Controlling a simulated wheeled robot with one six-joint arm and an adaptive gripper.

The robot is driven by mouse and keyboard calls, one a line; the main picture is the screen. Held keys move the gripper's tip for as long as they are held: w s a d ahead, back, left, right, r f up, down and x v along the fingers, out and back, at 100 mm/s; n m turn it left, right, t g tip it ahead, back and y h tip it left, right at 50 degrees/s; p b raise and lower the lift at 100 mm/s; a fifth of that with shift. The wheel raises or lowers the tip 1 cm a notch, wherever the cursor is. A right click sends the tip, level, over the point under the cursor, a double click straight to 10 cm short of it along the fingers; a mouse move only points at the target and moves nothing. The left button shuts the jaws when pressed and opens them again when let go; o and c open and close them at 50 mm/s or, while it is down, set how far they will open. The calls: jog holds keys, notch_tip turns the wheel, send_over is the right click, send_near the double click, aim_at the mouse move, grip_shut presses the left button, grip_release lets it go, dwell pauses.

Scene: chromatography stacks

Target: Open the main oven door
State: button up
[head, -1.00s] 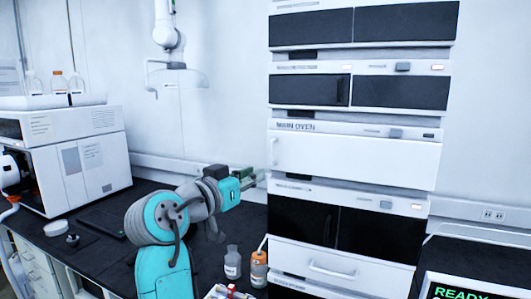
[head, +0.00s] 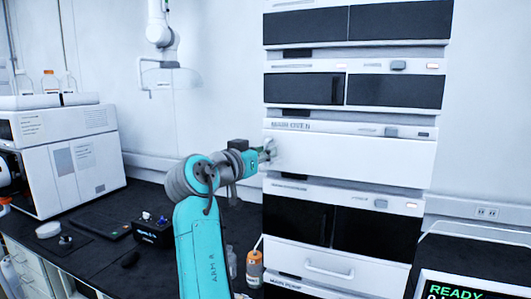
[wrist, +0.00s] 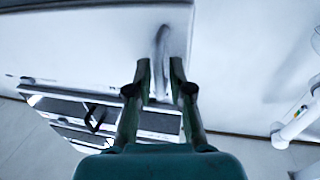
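The main oven is a white-fronted module in the middle of the stack, with its label partly legible in the head view. Its plain white door (head: 350,158) looks closed. My gripper (head: 268,150) is at the door's left edge and hides the handle there in the head view. In the wrist view the pale upright handle (wrist: 162,45) runs down between the two dark green fingers of my gripper (wrist: 161,68). The fingers are apart, with space visible beside the handle, so the gripper is open around it. Contact with the handle is not visible.
A dark-fronted module (head: 300,225) sits below the oven, and another (head: 395,92) above. A white drawer (head: 330,270) with a handle is lower down. An orange-capped bottle (head: 255,268) stands left of the stack. A screen (head: 465,288) is at lower right.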

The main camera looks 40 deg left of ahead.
jog(key=shift+w, duration=0.25)
grip_shut()
jog(key=shift+s+d, duration=0.1)
